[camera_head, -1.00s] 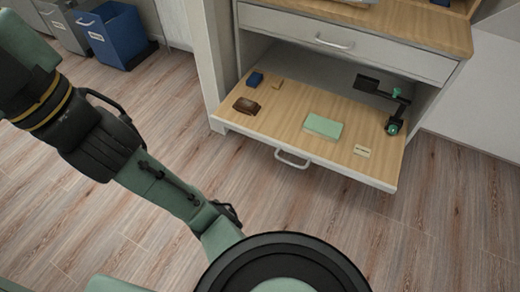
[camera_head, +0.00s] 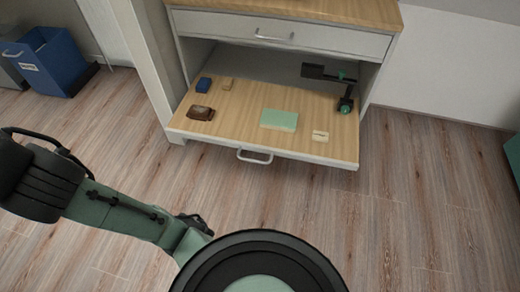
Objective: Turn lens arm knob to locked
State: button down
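The lens arm (camera_head: 328,74) stands at the back right of the pulled-out wooden shelf (camera_head: 235,115). It has a dark flat head reaching left, a green joint on top and a dark upright post. A green part (camera_head: 345,105), perhaps the knob, shows at its foot; its setting is too small to read. A small label card (camera_head: 320,136) lies in front of it. My arm crosses the lower left of the view, well apart from the shelf. My gripper's fingers cannot be made out.
A green block (camera_head: 278,120), a brown item (camera_head: 200,113), a blue box (camera_head: 203,85) and a small tan piece (camera_head: 227,84) lie on the shelf. A closed drawer (camera_head: 300,36) is above. A blue bin (camera_head: 55,62) stands at far left. The floor in front is clear.

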aim_at(346, 109)
jog(key=i+l+z, duration=0.2)
jog(key=z, duration=0.15)
jog(key=i+l+z, duration=0.45)
jog(key=z, duration=0.2)
